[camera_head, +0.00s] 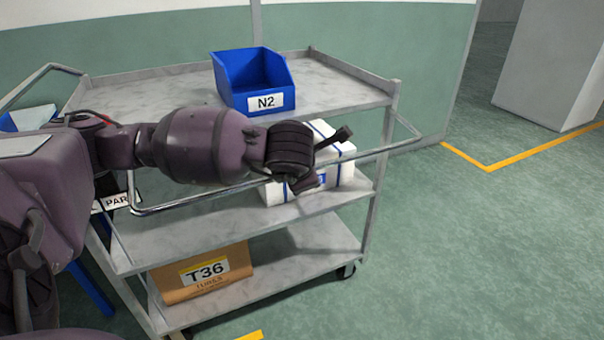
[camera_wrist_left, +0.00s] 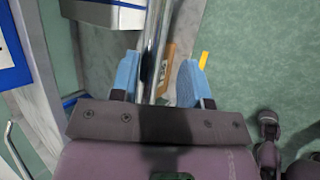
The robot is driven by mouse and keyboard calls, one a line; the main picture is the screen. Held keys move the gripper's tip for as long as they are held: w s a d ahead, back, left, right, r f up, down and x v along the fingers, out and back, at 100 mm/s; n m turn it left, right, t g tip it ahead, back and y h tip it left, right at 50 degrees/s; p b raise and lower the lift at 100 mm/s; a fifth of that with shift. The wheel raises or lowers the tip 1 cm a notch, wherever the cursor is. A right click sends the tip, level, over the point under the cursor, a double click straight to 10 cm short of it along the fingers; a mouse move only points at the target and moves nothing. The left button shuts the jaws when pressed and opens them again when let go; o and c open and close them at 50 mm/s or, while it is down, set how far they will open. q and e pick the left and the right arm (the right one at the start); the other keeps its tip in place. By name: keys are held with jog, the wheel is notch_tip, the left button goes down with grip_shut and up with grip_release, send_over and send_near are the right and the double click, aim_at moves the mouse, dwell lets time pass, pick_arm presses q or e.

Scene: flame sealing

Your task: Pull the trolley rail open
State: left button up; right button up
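The trolley rail (camera_head: 385,149) is a thin metal bar running along the near side of the grey trolley (camera_head: 170,107), at a height between its top and middle shelves. My left gripper (camera_head: 327,158) is at the rail, right of the rail's middle, and hides part of it. In the left wrist view, the rail (camera_wrist_left: 153,45) passes between the two blue fingertips of my left gripper (camera_wrist_left: 157,78). The fingers are apart, with gaps visible beside the bar. My right gripper is in neither view.
A blue bin (camera_head: 240,95) labelled N2 stands on the top shelf. A white box with blue straps (camera_head: 340,160) is on the middle shelf, partly behind my gripper. A cardboard box (camera_head: 200,275) labelled T36 is on the bottom shelf. Green floor (camera_head: 480,250) is clear at right.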

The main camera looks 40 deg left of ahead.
pick_arm(q)
jog(key=shift+r, duration=0.15)
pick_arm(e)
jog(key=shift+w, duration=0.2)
pick_arm(q)
jog(key=p+v, duration=0.3)
jog(key=v, duration=0.7)
jog(key=shift+s+r, duration=0.25)
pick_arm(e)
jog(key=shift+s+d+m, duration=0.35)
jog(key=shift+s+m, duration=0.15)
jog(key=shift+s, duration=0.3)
pick_arm(q)
jog(key=shift+d, duration=0.1)
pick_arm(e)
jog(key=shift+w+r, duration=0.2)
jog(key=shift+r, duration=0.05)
